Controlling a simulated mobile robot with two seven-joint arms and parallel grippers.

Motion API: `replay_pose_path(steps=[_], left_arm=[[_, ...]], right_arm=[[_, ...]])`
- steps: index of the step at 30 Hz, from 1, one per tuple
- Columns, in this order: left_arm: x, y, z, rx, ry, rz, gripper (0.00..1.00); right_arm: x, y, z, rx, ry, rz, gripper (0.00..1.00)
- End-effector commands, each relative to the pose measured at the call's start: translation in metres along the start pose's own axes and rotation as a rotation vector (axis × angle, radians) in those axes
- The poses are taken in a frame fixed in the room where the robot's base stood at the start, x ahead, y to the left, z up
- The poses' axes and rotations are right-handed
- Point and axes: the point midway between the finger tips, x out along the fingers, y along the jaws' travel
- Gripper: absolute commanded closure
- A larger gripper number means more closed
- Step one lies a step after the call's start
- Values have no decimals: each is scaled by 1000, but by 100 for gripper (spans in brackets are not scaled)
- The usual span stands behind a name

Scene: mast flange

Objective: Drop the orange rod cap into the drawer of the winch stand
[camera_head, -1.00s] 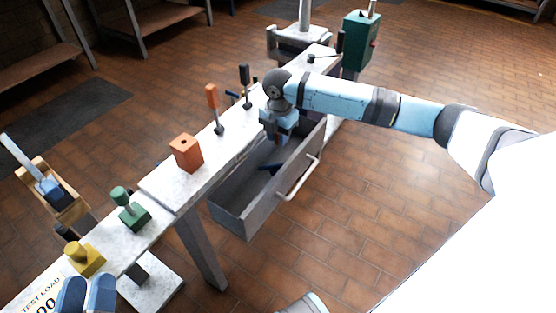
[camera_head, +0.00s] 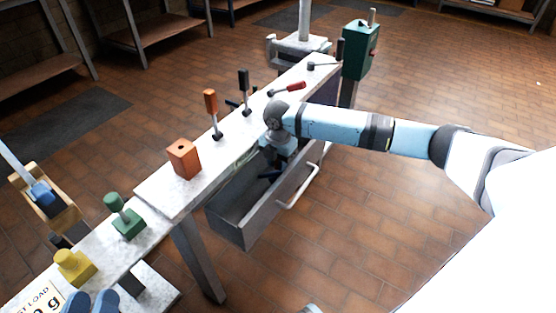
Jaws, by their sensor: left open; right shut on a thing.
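The winch stand's drawer (camera_head: 235,228) is grey, pulled open and has a pale bar handle. My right gripper (camera_head: 270,174) reaches down into its far part, below the stand's top. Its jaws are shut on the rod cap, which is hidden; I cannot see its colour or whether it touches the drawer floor. An orange block (camera_head: 185,161) with a dark, empty hole in its top stands on the pale stand top.
A green block with a knob (camera_head: 124,220) and a yellow one (camera_head: 74,266) stand at the near left. An orange-handled lever (camera_head: 211,105), a black-handled lever (camera_head: 244,88) and a red-handled lever (camera_head: 290,87) line the stand. A green box (camera_head: 357,48) is behind.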

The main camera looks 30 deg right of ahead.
Motion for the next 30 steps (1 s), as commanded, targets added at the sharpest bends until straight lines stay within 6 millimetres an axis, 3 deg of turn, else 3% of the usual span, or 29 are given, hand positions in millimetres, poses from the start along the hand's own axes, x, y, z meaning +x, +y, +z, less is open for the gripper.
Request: replay_pose_path(steps=[11, 12, 13, 23, 25, 30], left_arm=[[0, 2, -12, 0, 40, -2, 57], [0, 2, -11, -1, 39, -2, 57], [0, 2, -11, -1, 38, -3, 57], [-1, 1, 0, -5, 20, -3, 57], [-1, -2, 12, -1, -21, 0, 57], [-1, 3, -19, 0, 45, -6, 57]], right_arm=[[8, 0, 0, -1, 1, 1, 95], [8, 0, 0, -1, 1, 1, 68], [8, 0, 0, -1, 1, 1, 62], [5, 0, 1, 0, -1, 2, 62], [-1, 0, 1, -1, -2, 3, 62], [-46, 1, 0, -2, 0, 3, 62]])
